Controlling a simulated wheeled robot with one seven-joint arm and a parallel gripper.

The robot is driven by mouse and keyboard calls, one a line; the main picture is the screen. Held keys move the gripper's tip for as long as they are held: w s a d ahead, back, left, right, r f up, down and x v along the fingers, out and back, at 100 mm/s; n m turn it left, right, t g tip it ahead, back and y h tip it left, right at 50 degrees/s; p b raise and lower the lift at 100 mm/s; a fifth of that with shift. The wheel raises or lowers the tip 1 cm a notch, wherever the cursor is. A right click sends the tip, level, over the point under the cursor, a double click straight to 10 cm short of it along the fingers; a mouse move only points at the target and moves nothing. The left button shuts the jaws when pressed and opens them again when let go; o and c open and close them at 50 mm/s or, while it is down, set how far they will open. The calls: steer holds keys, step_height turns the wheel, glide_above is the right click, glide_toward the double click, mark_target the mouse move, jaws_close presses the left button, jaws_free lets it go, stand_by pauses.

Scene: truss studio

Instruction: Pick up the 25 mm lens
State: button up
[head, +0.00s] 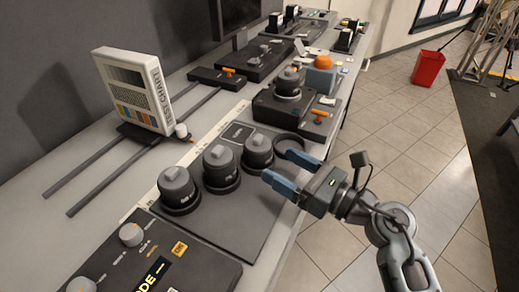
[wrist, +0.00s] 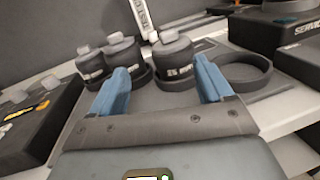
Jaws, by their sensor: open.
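Three dark lenses with grey caps stand upright in round holders on a dark mat. The nearest to my gripper is at the right end of the row (head: 258,150); in the wrist view this lens (wrist: 174,60) has a label that seems to read 25, though it is blurred. The middle lens (head: 221,168) and left lens (head: 177,188) have labels too small to read. My gripper (head: 274,164) is open and empty, its blue fingers pointing at the right-end lens. In the wrist view that lens shows between the fingertips (wrist: 161,72), beyond them.
An empty ring holder (head: 290,140) is close beside the gripper's far finger. A black box (head: 292,106) with another capped lens is beyond it. A dark panel with knobs (head: 150,255) is at the front left. A white test chart (head: 135,88) stands behind on rails.

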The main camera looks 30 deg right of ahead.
mark_target(270, 151)
steer(key=shift+w+d+n, duration=0.4)
steer(key=shift+w+n, duration=0.2)
steer(key=shift+w, duration=0.25)
steer(key=p+x, duration=0.1)
steer(key=x, duration=0.6)
steer(key=shift+w+d+f+p, duration=0.1)
steer(key=shift+w+p, duration=0.1)
steer(key=shift+p, duration=0.1)
steer(key=c, duration=1.1)
steer(key=shift+c, duration=0.3)
